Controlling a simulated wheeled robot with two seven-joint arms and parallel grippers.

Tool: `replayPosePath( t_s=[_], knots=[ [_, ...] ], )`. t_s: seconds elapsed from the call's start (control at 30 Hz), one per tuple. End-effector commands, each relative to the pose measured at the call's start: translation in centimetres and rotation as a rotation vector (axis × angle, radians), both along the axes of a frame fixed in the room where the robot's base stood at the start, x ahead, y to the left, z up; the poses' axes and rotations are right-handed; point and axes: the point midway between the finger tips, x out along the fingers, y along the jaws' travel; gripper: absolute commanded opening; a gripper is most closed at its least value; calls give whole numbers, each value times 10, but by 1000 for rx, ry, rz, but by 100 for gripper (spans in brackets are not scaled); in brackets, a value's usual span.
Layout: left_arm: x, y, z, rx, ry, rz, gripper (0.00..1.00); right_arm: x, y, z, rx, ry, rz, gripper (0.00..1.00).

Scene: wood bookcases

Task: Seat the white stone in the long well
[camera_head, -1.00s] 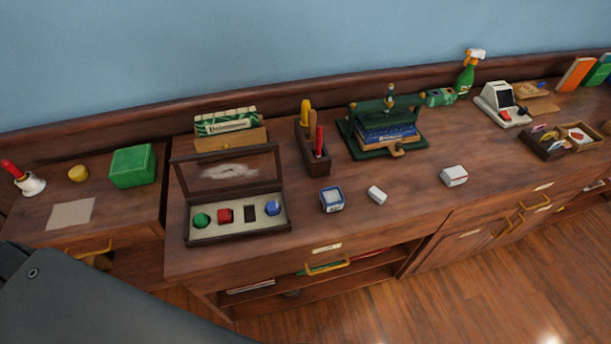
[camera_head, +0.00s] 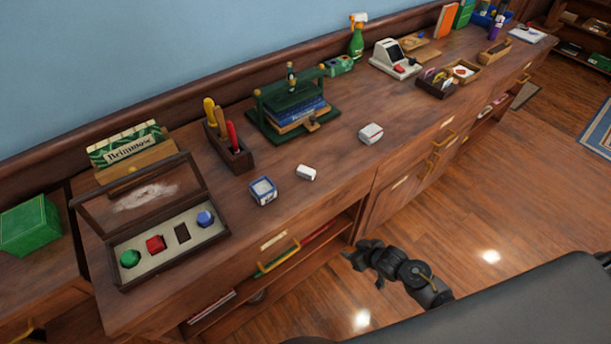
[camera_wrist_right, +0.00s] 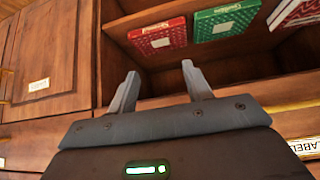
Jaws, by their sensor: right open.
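The white stone (camera_head: 306,173), a small pale block, lies on the wooden cabinet top, right of the display case. The open display case (camera_head: 118,280) holds a green stone (camera_head: 130,258), a red stone (camera_head: 156,243) and a blue stone (camera_head: 205,218). Its long well (camera_head: 181,234) is a dark, empty rectangle between the red and blue stones. My right gripper (camera_head: 362,262) is out in front of the cabinet, below its top and apart from the stone. In the right wrist view its fingers (camera_wrist_right: 160,70) are spread and empty, facing the cabinet shelf. My left gripper is not seen.
A blue-and-white box (camera_head: 263,190) stands between case and stone, and a white box (camera_head: 370,133) stands right of the stone. Behind are a pen holder (camera_head: 229,150) and a green press (camera_head: 290,115). The case's glazed lid (camera_head: 145,195) stands raised.

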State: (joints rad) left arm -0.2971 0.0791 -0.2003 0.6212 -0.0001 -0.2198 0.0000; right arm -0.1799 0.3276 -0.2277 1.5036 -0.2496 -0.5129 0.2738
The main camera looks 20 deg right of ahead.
Motion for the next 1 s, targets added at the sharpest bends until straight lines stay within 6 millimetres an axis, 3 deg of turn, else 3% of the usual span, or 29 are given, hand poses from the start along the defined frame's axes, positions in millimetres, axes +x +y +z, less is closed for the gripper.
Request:
replayPosePath(
  t_s=[0.03, 0.1, 0.43, 0.7, 1.0],
  knots=[
    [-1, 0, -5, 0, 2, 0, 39, 18, 5, 27, 6, -53, 28, 50],
    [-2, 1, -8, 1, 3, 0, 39, 34, 13, 63, 13, -110, 60, 50],
    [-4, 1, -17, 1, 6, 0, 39, 71, 45, 200, 34, -344, 230, 50],
    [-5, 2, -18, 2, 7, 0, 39, 106, 42, 238, 155, -418, 403, 50],
    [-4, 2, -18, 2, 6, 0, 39, 122, 26, 261, 268, -401, 507, 50]
  ],
)
